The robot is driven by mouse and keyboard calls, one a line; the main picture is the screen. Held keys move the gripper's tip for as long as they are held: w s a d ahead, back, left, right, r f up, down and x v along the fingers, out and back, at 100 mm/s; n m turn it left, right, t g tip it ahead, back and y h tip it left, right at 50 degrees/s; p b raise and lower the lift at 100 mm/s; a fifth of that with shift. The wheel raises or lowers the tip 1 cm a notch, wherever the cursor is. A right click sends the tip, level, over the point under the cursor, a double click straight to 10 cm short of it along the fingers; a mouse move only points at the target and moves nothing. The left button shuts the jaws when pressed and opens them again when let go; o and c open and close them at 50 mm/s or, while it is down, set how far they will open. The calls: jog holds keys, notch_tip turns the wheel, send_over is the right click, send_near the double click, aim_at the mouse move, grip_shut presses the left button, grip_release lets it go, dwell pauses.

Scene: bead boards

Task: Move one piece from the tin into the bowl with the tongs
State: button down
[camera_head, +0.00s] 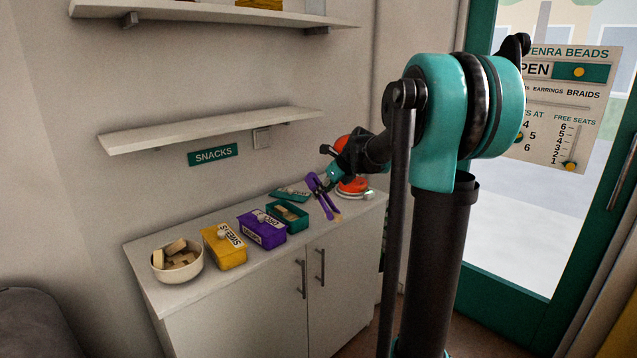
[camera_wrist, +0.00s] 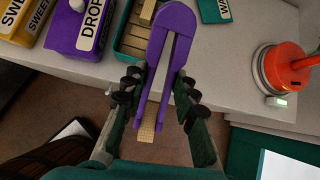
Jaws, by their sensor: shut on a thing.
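My gripper (camera_head: 326,180) is shut on the purple tongs (camera_head: 320,196), above the right part of the white cabinet top. In the wrist view my gripper's black fingers (camera_wrist: 160,93) press the tongs (camera_wrist: 172,40) from both sides. A tan wafer-like piece (camera_wrist: 147,122) sits between the tong tips; it also shows at their lower end in the head view (camera_head: 337,216). The open green tin (camera_head: 288,228) holds tan pieces and stands left of the tongs; it also shows in the wrist view (camera_wrist: 122,48). The cream bowl (camera_head: 178,275) at the far left holds several tan pieces.
A closed purple tin (camera_head: 262,236) and a closed yellow tin (camera_head: 225,255) stand between the green tin and the bowl. A green lid (camera_head: 290,194) lies behind the green tin. A red object (camera_wrist: 285,68) stands at the right. A shelf (camera_head: 210,130) hangs above.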

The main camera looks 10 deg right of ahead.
aim_at(338, 221)
jog(key=d+f+m, duration=0.1)
jog(key=f, duration=0.2)
jog(key=d+f+m+t+h, duration=0.1)
jog(key=d+f, duration=0.1)
jog(key=f, duration=0.2)
jog(key=s+d+f+m+h, duration=0.1)
jog(key=d+f+m, duration=0.1)
jog(key=f, duration=0.2)
jog(key=shift+f, duration=0.2)
jog(key=shift+d, duration=0.1)
